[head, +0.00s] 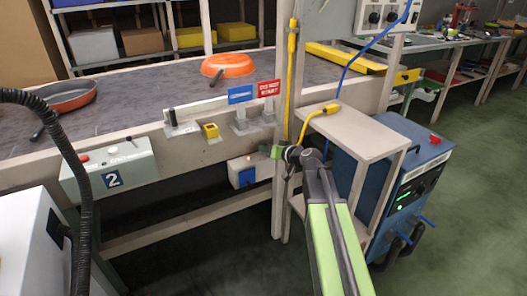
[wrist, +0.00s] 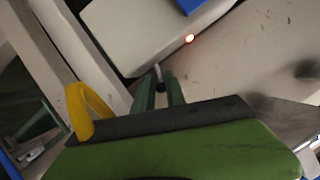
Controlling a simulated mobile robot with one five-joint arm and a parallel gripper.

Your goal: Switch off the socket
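The socket (head: 242,172) is a pale box with a blue cover and a small lit orange lamp, mounted low under the conveyor's edge. My gripper (head: 278,152) is to the right of the socket in the head view. In the wrist view my gripper's (wrist: 161,84) green fingers stand slightly apart, pointing at the box's lower edge. A small light lever with a dark base (wrist: 158,74) shows between the fingertips; I cannot tell whether they touch it.
A wooden post (head: 283,120) and a small shelf (head: 350,130) flank the arm. A blue machine (head: 405,170) stands to the right. A control box marked 2 (head: 110,165) hangs left of the socket.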

